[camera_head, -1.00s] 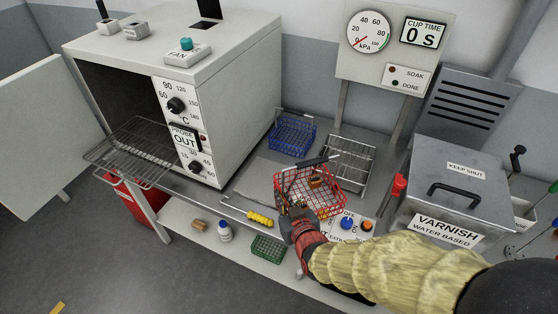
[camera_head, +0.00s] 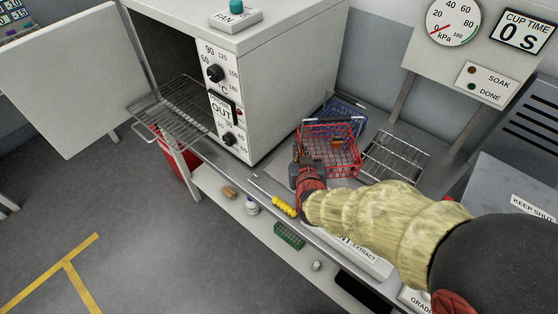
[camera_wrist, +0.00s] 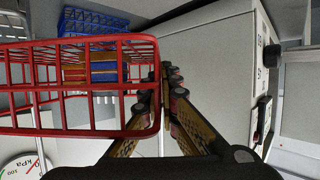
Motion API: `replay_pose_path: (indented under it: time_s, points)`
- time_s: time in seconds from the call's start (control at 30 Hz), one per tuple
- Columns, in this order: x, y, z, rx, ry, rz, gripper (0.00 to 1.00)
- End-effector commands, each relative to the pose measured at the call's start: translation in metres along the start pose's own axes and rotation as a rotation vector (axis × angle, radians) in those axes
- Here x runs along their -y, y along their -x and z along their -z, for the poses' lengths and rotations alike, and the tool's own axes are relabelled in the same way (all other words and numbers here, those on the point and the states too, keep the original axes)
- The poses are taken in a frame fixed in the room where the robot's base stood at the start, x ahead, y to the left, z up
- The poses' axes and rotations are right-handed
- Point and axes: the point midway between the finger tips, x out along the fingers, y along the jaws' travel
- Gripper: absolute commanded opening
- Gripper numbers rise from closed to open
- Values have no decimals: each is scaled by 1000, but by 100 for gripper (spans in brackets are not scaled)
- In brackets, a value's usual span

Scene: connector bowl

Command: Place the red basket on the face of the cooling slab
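The red basket (camera_head: 345,160) is a wire basket with a dark-gripped handle and small brownish parts inside. In the wrist view the red basket (camera_wrist: 70,118) fills the left side. My gripper (camera_head: 297,156) is at its left side in the head view; in the wrist view my gripper's fingers (camera_wrist: 168,78) close on the basket's edge. The basket looks roughly level above the bench; its height is hard to tell. A flat pale grey surface, seemingly the cooling slab (camera_head: 281,173), lies beside the oven, mostly hidden by the gripper and basket.
A blue basket (camera_head: 349,108) stands close behind the red one, partly hidden. A wire rack (camera_head: 398,158) is to the right. The oven (camera_head: 285,90) wall rises on the left, with its wire shelf (camera_head: 178,112) pulled out. A yellow-handled hook (camera_head: 284,206) lies along the front edge.

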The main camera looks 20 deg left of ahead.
Motion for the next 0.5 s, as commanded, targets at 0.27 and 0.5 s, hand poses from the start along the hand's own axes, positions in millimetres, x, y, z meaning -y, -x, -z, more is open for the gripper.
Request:
replay_pose_path:
  time_s: [0.27, 0.5]
  points:
    - [39, -35, 16, -3, 0, 2, 0]
    - [58, -51, 24, -4, 0, 1, 0]
